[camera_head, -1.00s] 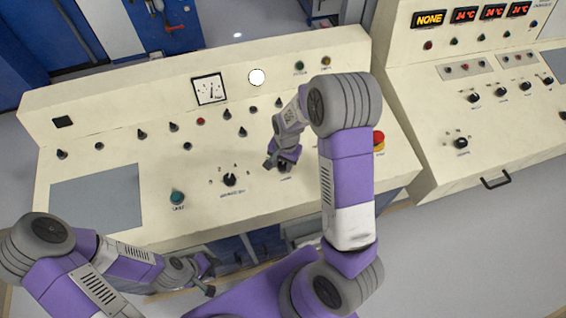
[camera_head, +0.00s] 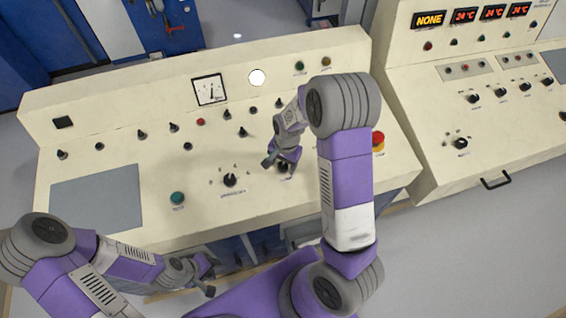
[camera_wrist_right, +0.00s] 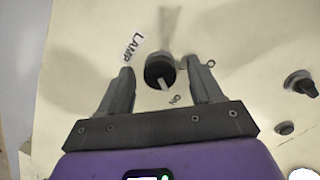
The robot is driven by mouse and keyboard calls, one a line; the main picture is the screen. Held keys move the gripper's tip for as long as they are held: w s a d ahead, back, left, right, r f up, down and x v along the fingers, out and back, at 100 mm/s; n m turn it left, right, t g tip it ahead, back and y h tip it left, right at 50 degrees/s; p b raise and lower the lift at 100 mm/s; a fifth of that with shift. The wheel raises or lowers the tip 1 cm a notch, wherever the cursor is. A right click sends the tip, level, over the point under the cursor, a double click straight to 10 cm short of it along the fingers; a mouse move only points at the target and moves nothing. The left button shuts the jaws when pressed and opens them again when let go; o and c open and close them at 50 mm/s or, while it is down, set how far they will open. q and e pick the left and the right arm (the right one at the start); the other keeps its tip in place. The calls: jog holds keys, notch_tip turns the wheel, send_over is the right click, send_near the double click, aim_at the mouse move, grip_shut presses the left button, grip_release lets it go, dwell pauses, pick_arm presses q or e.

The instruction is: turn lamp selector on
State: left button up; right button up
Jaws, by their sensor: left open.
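The lamp selector (camera_wrist_right: 160,70) is a round black knob with a pale pointer, next to the printed word LAMP in the right wrist view. Its pointer slants down and slightly right, towards a small mark. My right gripper (camera_wrist_right: 161,64) is open, with one finger on each side of the knob and a visible gap to both. In the head view the right gripper (camera_head: 277,161) is low over the console and partly hides the selector (camera_head: 285,169). My left gripper (camera_head: 208,276) is open and empty, off the console's front edge at the lower left.
The cream console (camera_head: 130,215) carries several knobs, including a larger black selector (camera_head: 230,180) left of my right gripper, and a green button (camera_head: 177,198). A red emergency button (camera_head: 378,138) is to the right. A second console (camera_head: 420,130) stands further right.

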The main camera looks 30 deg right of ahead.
aim_at(285, 166)
jog(key=r, duration=0.3)
jog(key=r+p, duration=0.1)
jog(key=r, duration=0.3)
jog(key=shift+s+d+r, duration=0.2)
jog(key=shift+r, duration=0.1)
jog(key=shift+f, duration=0.1)
dwell(0.3)
